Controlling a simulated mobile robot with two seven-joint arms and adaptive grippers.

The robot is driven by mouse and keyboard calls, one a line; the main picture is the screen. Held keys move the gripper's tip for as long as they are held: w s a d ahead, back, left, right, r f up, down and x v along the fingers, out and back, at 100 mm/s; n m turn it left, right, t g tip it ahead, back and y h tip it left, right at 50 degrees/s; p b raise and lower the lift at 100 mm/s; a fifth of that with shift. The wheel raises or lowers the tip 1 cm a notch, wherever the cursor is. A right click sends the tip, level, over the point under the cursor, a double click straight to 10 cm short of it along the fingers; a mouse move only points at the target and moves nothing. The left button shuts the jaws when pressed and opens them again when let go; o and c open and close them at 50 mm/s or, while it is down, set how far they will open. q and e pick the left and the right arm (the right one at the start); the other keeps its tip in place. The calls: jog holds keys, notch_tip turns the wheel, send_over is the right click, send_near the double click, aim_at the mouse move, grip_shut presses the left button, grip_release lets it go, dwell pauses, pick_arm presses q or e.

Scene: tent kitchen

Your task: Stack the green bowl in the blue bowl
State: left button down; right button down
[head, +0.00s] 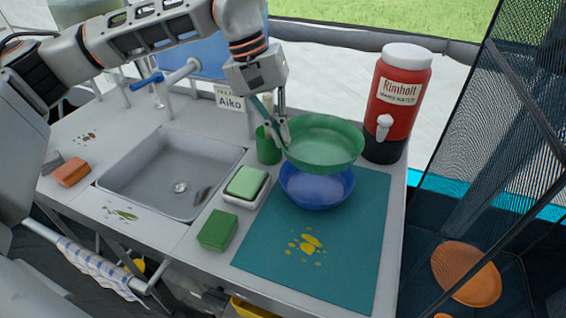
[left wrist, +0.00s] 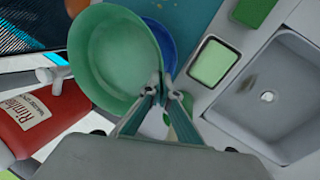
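The green bowl (head: 325,142) is upright, held in the air over the blue bowl (head: 316,190), and hides much of its back part. The blue bowl stands on the teal mat (head: 360,245). My left gripper (head: 279,140) is shut on the left rim of the green bowl. In the left wrist view the gripper fingers (left wrist: 163,88) pinch the rim of the green bowl (left wrist: 113,62). The blue bowl (left wrist: 160,45) shows partly behind it there, offset to the right. I cannot tell whether the bowls touch. My right gripper is in neither view.
A red water jug (head: 398,95) stands right of the bowls. A green cup (head: 267,148) is close to the left gripper. A green sponge in a white dish (head: 246,186), a green block (head: 217,230) and the sink (head: 175,175) lie left. The mat's front is clear except yellow stains.

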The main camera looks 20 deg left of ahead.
aim_at(281, 172)
pick_arm(q)
notch_tip(281, 172, down, 3)
jog(key=shift+r, duration=0.1)
notch_tip(281, 172, down, 4)
jog(key=shift+f+b, duration=0.15)
jog(key=shift+b, duration=0.2)
jog(key=shift+f, duration=0.3)
jog(key=shift+f, duration=0.2)
jog(key=shift+s+f, duration=0.1)
jog(key=shift+f, duration=0.35)
jog(key=c, duration=2.3)
grip_release()
jog(key=shift+f, duration=0.2)
